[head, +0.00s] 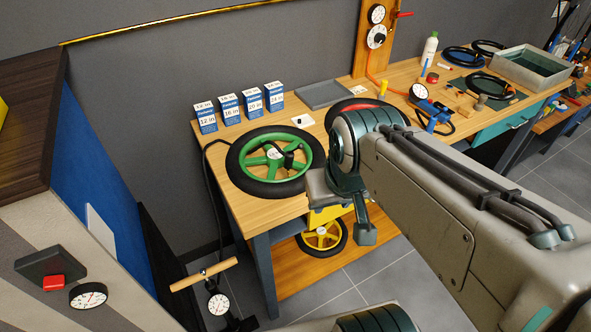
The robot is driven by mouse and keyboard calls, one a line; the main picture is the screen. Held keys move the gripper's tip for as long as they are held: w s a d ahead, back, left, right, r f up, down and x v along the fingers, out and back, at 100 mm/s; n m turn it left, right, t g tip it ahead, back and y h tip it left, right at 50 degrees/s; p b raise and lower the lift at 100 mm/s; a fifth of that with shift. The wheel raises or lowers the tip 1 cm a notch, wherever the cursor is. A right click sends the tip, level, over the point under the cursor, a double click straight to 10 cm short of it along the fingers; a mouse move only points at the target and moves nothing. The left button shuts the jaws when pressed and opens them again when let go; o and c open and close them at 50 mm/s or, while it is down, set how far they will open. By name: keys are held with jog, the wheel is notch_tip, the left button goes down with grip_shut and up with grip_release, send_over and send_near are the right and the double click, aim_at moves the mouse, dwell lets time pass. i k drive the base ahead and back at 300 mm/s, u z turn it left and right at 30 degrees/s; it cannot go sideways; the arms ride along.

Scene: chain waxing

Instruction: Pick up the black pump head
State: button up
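A small black piece, which looks like the black pump head (291,158), lies over the green-spoked wheel (235,174) on the workbench; it is too small to make out clearly. A black hose (206,165) runs from the bench's left edge down toward the floor pump (203,274) with its wooden handle and round gauge. My gripper (345,215) is to the right of the wheel, near the bench's front edge and apart from the black piece. Its fingers are partly hidden by my own wrist, so their opening does not show.
Blue-and-white boxes (253,101) stand behind the wheel. A grey tray (323,94) and a second wheel (343,106), partly behind my arm, are to the right. A blue-sided cabinet (100,175) stands at left. A yellow wheel (322,236) sits on the lower shelf.

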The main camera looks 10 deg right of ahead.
aim_at(288, 160)
jog(key=z, duration=1.6)
jog(key=i, duration=1)
jog(key=u, duration=2.75)
